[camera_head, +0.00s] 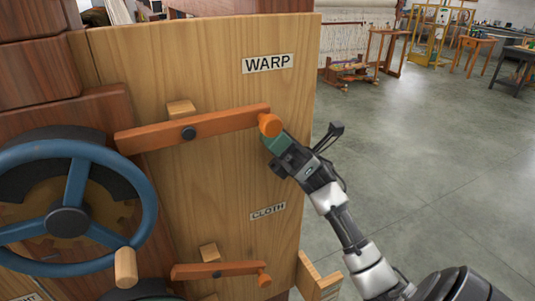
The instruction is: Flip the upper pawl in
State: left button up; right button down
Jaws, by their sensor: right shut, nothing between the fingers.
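The upper pawl (225,122) is a long orange-brown wooden bar below the WARP label (268,63). It turns on a dark pivot (188,133) and slopes slightly up to the right. My left gripper is not in view.
A small wooden block (181,109) sits just above the pawl. A lower pawl (220,270) with its own knob is under the CLOTH label (268,211). The wheel has a wooden handle (125,267). Open grey floor (430,150) lies right of the wooden panel (230,185).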

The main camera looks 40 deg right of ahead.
jog(key=shift+d+r+h, duration=0.25)
jog(key=shift+r+h, duration=0.35)
jog(key=shift+r, duration=0.25)
jog(key=s+d+f+b, duration=0.1)
jog(key=d+f+b, duration=0.6)
jog(key=f+b, duration=0.3)
jog(key=shift+s+f, duration=0.35)
jog(key=shift+f, duration=0.2)
